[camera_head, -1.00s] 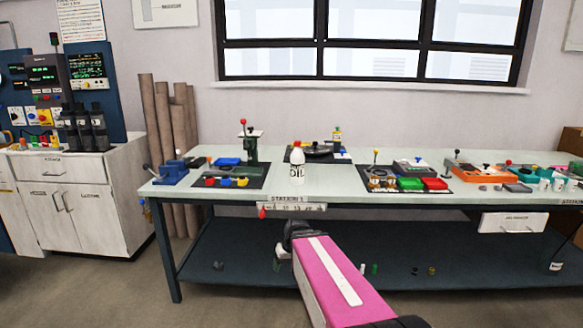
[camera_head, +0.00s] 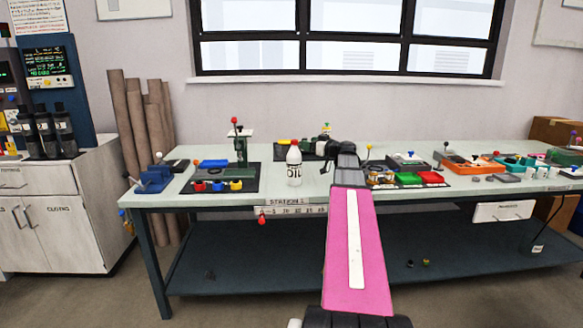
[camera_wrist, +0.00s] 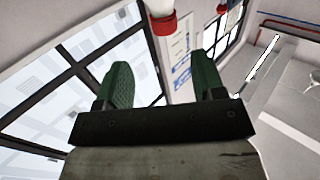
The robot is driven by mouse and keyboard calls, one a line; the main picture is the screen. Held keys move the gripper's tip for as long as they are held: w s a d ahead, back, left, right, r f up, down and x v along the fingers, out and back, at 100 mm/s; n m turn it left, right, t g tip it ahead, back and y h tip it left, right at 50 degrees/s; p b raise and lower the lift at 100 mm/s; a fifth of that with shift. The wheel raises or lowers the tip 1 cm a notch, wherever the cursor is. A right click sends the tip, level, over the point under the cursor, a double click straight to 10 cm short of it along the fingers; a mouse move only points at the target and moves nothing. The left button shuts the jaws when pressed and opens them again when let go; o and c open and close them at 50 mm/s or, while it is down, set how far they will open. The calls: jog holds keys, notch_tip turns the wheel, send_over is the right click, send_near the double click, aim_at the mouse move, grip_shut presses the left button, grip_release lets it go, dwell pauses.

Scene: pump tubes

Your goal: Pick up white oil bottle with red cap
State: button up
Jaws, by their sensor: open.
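The white oil bottle with a red cap (camera_head: 294,165) stands upright near the front edge of the green-topped workbench, with dark lettering on its side. My gripper (camera_head: 332,148) is the dark end of my pink arm, raised over the bench to the right of the bottle and apart from it. In the wrist view my gripper (camera_wrist: 165,68) shows two green fingers spread wide with nothing between them. A white cylinder with a red band (camera_wrist: 163,22) shows at the top of that view; I cannot tell whether it is the bottle.
A black mat with red, blue and yellow parts (camera_head: 215,186) lies left of the bottle, with a green press (camera_head: 240,145) behind. A blue vise (camera_head: 154,179) is at the left end. Red and green trays (camera_head: 430,178) lie right of my arm. Bare bench surrounds the bottle's front.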

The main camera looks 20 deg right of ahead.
jog(key=shift+a+f+x, duration=0.15)
jog(key=shift+x, duration=2.45)
jog(key=shift+a+f+x, duration=0.1)
jog(key=shift+f+x, duration=0.1)
jog(key=shift+x, duration=2.4)
jog(key=shift+s, duration=0.2)
grip_shut()
